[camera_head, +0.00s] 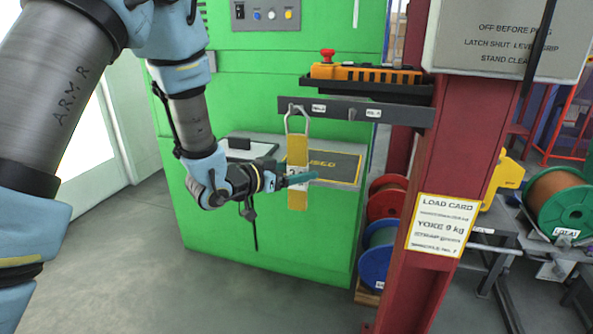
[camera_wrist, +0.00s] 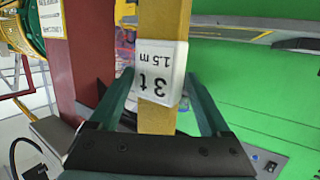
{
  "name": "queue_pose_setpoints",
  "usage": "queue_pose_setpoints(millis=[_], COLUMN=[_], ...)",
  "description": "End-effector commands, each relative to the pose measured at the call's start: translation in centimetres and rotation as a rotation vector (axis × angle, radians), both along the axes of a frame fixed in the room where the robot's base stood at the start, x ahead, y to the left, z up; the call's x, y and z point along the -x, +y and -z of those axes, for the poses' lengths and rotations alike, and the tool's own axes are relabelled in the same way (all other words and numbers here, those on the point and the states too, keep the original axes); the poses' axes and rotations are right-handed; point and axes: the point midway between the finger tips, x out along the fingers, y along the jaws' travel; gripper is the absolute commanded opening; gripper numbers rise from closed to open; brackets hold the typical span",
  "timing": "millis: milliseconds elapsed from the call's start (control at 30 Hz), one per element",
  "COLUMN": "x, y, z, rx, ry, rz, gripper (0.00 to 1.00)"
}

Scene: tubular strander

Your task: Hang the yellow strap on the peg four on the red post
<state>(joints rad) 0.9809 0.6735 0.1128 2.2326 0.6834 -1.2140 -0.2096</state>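The yellow strap (camera_head: 298,152) is upright below the left end of a dark rail (camera_head: 392,110) on the red post (camera_head: 440,165). Its metal loop (camera_head: 297,120) overlaps the rail there; I cannot tell whether a peg bears it. A peg (camera_head: 352,113) shows farther right on the rail; the peg numbers are too small to read.
An orange-and-black box with a red button (camera_head: 365,74) sits just above the rail. A green cabinet (camera_head: 290,235) stands behind my gripper. Red and blue reels (camera_head: 380,255) lie low beside the post. A sign board (camera_head: 510,40) is at upper right. Floor at lower left is clear.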

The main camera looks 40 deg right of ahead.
Motion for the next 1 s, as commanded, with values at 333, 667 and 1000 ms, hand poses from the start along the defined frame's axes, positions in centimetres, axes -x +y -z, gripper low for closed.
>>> queue_pose_setpoints(millis=[333,667,1000], x=[-0.1,0.0,0.3], y=[0.1,4.2,9.7], z=[0.0,-0.8,-2.1], rx=[-0.001,0.001,0.002], ry=[0.0,0.0,-0.001], rz=[-0.002,-0.005,-0.004], gripper=[0.95,0.95,0.95])
